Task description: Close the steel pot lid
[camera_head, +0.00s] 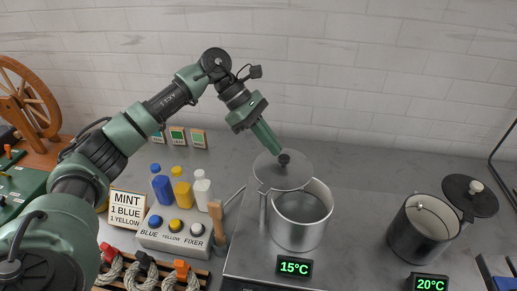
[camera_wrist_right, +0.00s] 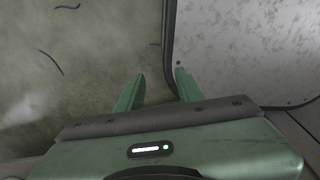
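The steel pot (camera_head: 300,225) stands on the counter in the head view, over a 15°C display. Its grey hinged lid (camera_head: 279,178) is tilted up at the back of the pot, so the pot's mouth shows. The lid has a dark knob (camera_head: 284,159). My left gripper (camera_head: 274,148) points down at the knob, with its tips at or just above it. Contact and the gap between its fingers cannot be made out. My right gripper (camera_wrist_right: 155,92) shows in the right wrist view with its fingers apart and nothing between them.
A second, dark pot (camera_head: 420,232) with its black lid (camera_head: 469,196) open stands right, by a 20°C display (camera_head: 428,283). Left are a dye button box (camera_head: 174,233), several bottles (camera_head: 182,190), a recipe card (camera_head: 127,207) and skeins (camera_head: 150,275). A wooden wheel (camera_head: 28,98) stands far left.

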